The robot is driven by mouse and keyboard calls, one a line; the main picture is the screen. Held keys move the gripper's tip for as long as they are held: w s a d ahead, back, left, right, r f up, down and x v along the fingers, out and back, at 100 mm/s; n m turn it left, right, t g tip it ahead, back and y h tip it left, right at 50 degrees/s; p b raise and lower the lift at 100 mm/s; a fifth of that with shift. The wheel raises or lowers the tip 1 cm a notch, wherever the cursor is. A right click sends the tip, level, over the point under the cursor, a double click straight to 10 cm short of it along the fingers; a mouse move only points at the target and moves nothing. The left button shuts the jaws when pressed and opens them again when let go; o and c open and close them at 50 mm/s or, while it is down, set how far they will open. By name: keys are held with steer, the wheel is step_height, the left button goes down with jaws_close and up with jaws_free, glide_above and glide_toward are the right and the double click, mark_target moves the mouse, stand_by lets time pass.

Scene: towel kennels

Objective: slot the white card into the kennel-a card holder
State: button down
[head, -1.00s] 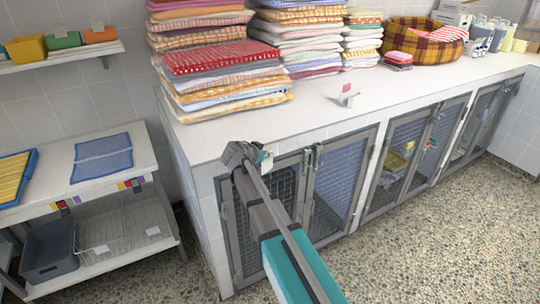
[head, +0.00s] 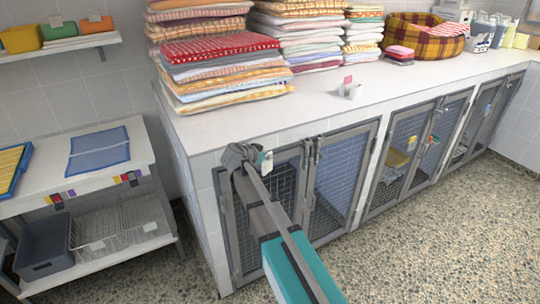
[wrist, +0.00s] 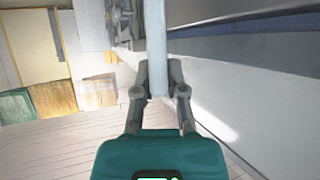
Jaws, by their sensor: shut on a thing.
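My gripper (head: 244,157) is at the upper left of the leftmost kennel doors (head: 338,185), just below the counter's front edge. It is shut on a white card (head: 266,162), part of which shows to the right of the jaws. In the wrist view the card (wrist: 156,45) stands nearly edge-on between the two fingertips (wrist: 159,88) and reaches to the top of the picture. I cannot make out the kennel-a card holder; my gripper and arm cover part of that door frame. I cannot tell whether the card touches anything there.
Stacked towels (head: 225,65) and a small white stand with a pink card (head: 349,89) are on the counter (head: 300,107). Door latches (head: 311,150) stick out right of my gripper. A shelf unit (head: 130,135) with a grey bin (head: 45,250) stands left. The speckled floor (head: 430,240) is clear.

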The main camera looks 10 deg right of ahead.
mark_target(272, 166)
steer(key=shift+f+b, duration=2.2)
steer(key=shift+f, duration=0.3)
steer(key=shift+s+r+p, duration=0.1)
steer(key=shift+r+p, duration=0.4)
step_height(272, 166, up, 11)
steer(key=p, duration=1.1)
steer(key=shift+s, duration=0.1)
steer(key=shift+f, duration=0.15)
step_height(272, 166, down, 12)
steer(key=b, duration=1.2)
steer(key=shift+r, duration=0.2)
